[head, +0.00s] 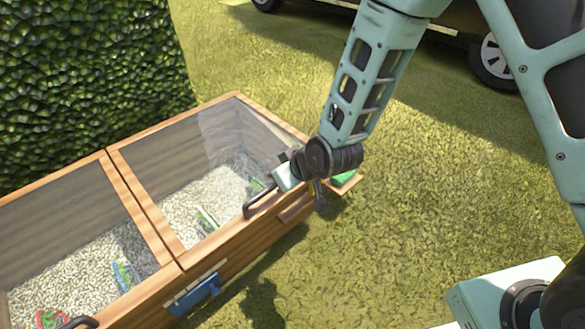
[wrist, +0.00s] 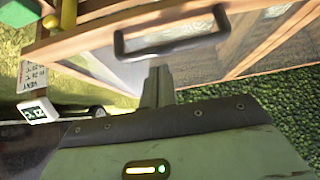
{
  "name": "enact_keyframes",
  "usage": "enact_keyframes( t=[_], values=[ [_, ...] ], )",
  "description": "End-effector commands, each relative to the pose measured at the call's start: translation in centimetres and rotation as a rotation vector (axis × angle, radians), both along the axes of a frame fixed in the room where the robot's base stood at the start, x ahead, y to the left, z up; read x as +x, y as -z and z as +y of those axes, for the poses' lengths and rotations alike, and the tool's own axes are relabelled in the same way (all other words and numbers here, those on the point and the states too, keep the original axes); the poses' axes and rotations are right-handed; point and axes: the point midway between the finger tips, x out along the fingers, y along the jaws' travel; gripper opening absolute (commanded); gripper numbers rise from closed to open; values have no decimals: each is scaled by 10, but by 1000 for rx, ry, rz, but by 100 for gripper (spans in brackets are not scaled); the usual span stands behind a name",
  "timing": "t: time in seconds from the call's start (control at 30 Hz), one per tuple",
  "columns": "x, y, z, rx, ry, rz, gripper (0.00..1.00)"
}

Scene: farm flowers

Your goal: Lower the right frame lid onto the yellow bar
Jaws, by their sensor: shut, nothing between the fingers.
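The right frame lid (head: 147,207) is a glass pane in a wooden frame, over the right half of a wooden cold frame. Its dark handle (head: 259,200) is on the front edge and also shows in the wrist view (wrist: 170,38). The yellow bar (wrist: 68,14) shows at upper left in the wrist view, close to the wooden edge; I cannot tell whether the lid touches it. My gripper (head: 284,178) is beside the handle at the lid's front right. In the wrist view its fingers (wrist: 158,84) are shut and empty, apart from the handle.
A green block (head: 343,178) sits by the right end. A hedge (head: 90,70) stands behind. A vehicle (head: 495,60) is at the back right. Open grass lies to the right.

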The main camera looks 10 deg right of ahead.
Motion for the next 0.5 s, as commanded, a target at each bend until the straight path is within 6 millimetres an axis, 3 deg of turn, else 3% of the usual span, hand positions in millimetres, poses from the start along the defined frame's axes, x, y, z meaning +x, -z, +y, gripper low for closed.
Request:
enact_keyframes(
  t=[0.5],
  values=[
    [-58,-87,-40,-1,1,0,0]
  ],
)
